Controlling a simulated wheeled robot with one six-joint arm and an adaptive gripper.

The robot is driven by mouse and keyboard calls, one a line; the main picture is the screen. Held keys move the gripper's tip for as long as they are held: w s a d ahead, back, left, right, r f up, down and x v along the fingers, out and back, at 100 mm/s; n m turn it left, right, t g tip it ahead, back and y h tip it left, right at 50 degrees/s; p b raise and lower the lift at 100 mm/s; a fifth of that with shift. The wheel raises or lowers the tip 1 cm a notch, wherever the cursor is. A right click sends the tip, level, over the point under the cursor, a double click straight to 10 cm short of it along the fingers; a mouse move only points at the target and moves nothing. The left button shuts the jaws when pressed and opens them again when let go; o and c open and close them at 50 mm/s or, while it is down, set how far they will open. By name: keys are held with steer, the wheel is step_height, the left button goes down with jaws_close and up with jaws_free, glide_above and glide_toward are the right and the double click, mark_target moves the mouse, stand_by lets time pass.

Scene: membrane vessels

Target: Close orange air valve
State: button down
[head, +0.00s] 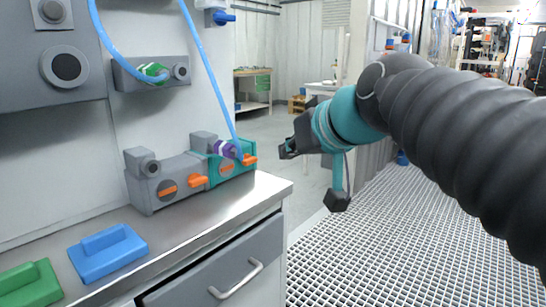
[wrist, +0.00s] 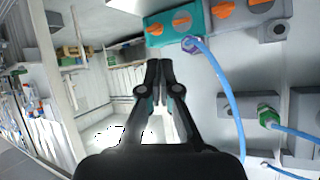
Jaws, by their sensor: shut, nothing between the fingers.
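A grey and teal valve block sits at the back of the steel counter in the head view. Several orange valve handles show on it: one on the grey part (head: 168,191), one at the joint (head: 198,181), one on the teal face (head: 226,168) and one at the right end (head: 249,159). I cannot tell which is the air valve. In the wrist view the teal housing (wrist: 163,40) is at the top, ahead of the fingers. My gripper (head: 287,150) is shut and empty, right of the block and apart from it; its fingertips also show in the wrist view (wrist: 160,64).
A blue hose (head: 208,70) hangs down to a purple connector (head: 224,148) on the block. A blue block (head: 108,253) and a green block (head: 30,285) lie on the counter (head: 190,232). A drawer handle (head: 237,280) sticks out below. Open floor lies to the right.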

steer(key=w+a+r+n+t+y+p, duration=0.1)
steer(key=w+a+r+n+y, duration=0.15)
steer(key=a+r, duration=0.65)
steer(key=w+a+r+n+t+y+p, duration=0.15)
steer(key=r+y, duration=0.25)
steer(key=r, duration=1.2)
steer(key=w+a+r+n+t+y, duration=0.15)
steer(key=a+r+y, duration=0.35)
steer(key=r, duration=0.7)
steer(key=shift+n+g+h, duration=0.35)
steer(key=shift+g+h, duration=0.15)
steer(key=shift+h, duration=0.05)
steer(key=shift+w+a+p, duration=0.3)
steer(key=shift+w+a, duration=0.15)
steer(key=shift+a, duration=0.4)
steer(key=shift+w+a+p, duration=0.35)
steer(key=shift+w+a, duration=0.1)
steer(key=shift+a, duration=0.4)
steer(key=shift+w+a+p, duration=0.3)
steer(key=shift+w+a, duration=0.15)
steer(key=shift+a, duration=0.4)
steer(key=shift+s+r+p, duration=0.1)
steer(key=shift+r+p, duration=0.2)
steer(key=shift+r, duration=0.25)
steer(key=shift+s+a+b, duration=0.4)
steer(key=shift+s+b, duration=0.05)
steer(key=shift+b, duration=0.25)
steer(key=shift+f, duration=0.1)
